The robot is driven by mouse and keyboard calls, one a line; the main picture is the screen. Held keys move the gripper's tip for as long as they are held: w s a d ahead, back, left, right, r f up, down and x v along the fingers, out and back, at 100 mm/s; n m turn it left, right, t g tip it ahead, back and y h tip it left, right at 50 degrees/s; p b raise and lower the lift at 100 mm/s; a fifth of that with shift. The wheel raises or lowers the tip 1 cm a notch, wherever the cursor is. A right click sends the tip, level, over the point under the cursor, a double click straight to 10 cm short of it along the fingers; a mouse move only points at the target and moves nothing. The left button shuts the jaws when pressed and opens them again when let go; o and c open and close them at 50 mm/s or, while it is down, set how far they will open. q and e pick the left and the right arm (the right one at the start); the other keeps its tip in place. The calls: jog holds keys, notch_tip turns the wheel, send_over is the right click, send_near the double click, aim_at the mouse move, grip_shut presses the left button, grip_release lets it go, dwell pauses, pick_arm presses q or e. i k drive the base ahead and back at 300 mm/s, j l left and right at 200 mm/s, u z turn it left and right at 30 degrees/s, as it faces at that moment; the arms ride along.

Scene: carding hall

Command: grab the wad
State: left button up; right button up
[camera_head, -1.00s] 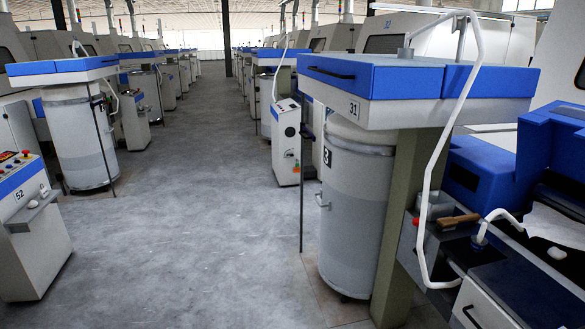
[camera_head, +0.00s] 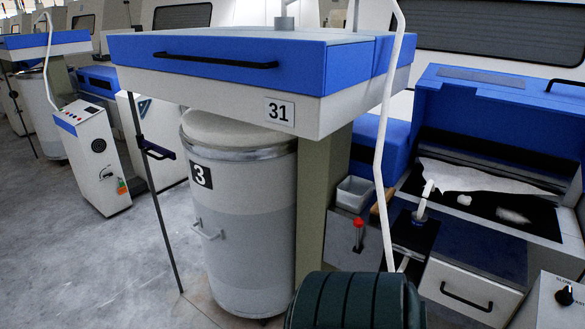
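A small white wad (camera_head: 464,200) lies on the dark surface inside the open blue-hooded machine (camera_head: 480,90) at the right. A second, fuzzier white tuft (camera_head: 513,216) lies to its right on the same dark surface. A white fibre sheet (camera_head: 465,176) spreads behind them. I cannot tell which lump is the task's wad. Neither of my grippers is in view.
A tall can (camera_head: 245,245) marked 3 stands under the blue-edged table (camera_head: 230,65) marked 31. A white pipe (camera_head: 385,130) hangs beside it. A dark green ribbed object (camera_head: 350,302) is low in front. Open floor (camera_head: 110,260) lies at left.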

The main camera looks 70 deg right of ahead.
aim_at(466, 200)
jog(key=z, duration=0.5)
jog(key=i+z, duration=0.1)
jog(key=z, duration=0.35)
jog(key=j+z, duration=0.1)
jog(key=z, duration=0.4)
jog(key=i+j+z, duration=0.1)
jog(key=z, duration=0.35)
